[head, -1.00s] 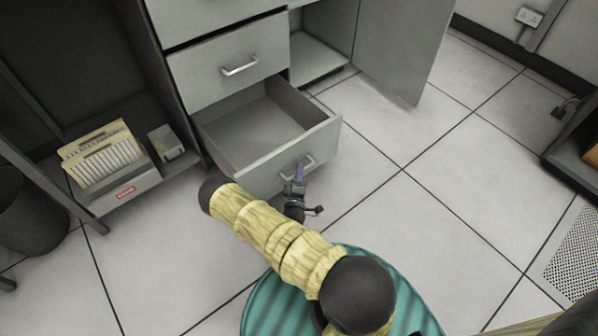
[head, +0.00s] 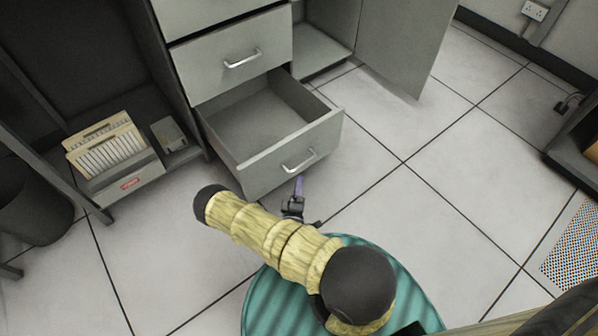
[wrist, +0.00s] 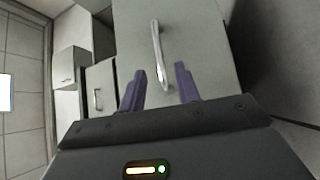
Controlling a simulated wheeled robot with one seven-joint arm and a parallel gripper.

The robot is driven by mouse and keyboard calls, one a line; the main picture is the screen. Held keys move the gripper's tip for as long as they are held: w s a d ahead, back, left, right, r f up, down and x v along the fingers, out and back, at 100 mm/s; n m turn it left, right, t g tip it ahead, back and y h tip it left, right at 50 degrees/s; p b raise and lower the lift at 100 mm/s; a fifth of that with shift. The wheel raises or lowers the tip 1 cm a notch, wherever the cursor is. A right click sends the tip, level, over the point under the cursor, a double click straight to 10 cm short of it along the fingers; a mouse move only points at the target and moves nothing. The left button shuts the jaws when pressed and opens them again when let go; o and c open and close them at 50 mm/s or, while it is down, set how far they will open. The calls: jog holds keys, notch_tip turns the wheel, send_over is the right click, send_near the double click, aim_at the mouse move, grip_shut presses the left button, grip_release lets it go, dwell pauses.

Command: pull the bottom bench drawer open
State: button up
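The bottom bench drawer (head: 262,174) stands pulled out of the grey bench, and its empty inside shows in the head view. Its silver bar handle (head: 299,161) is on the front panel; it also shows in the wrist view (wrist: 157,50). My gripper (head: 299,186) is just in front of the drawer front, below the handle in the head view. In the wrist view its two purple fingers (wrist: 160,88) are spread apart, with nothing held between them. The handle lies ahead of the fingers and looks clear of their grip.
A shut drawer (head: 228,66) is above the open one. An open cabinet door (head: 405,45) stands to the right. The tiled floor (head: 400,150) right of the drawer is free.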

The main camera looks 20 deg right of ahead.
jog(key=v, duration=0.4)
jog(key=shift+w+r, duration=0.1)
dwell(0.4)
